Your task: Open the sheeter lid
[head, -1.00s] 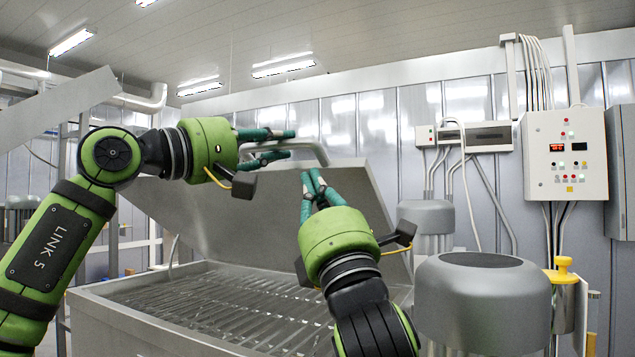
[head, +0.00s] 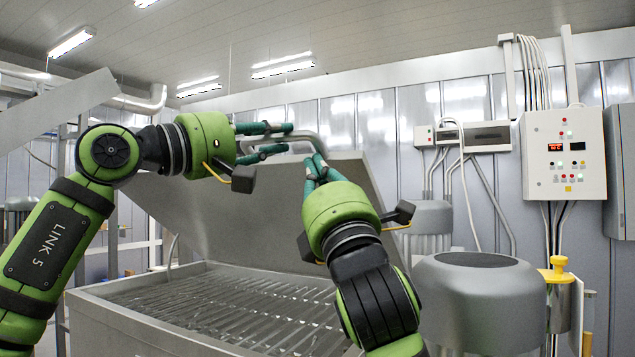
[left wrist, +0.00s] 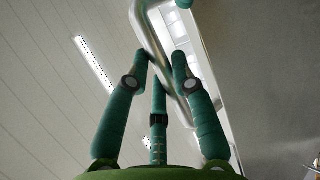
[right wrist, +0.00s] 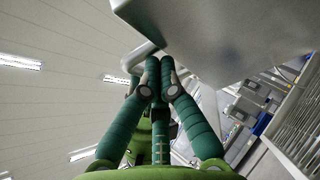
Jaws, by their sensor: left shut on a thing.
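The grey metal sheeter lid (head: 225,210) stands tilted up over the sheeter (head: 150,323) in the head view. The lid's bent tubular handle (head: 308,136) is at its upper edge. My left gripper (head: 290,138) is shut on the handle, which also shows between its fingers in the left wrist view (left wrist: 152,35). My right gripper (head: 316,162) is by the right end of the handle, at the lid's upper edge. In the right wrist view its fingertips (right wrist: 158,65) are drawn together beside the lid (right wrist: 205,30). Their exact contact with the handle is hidden.
Ridged metal slats (head: 225,305) show inside the open sheeter below the lid. A grey rounded machine (head: 480,300) with a yellow knob (head: 559,263) beside it stands close at the right. A control box (head: 565,155) hangs on the back wall.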

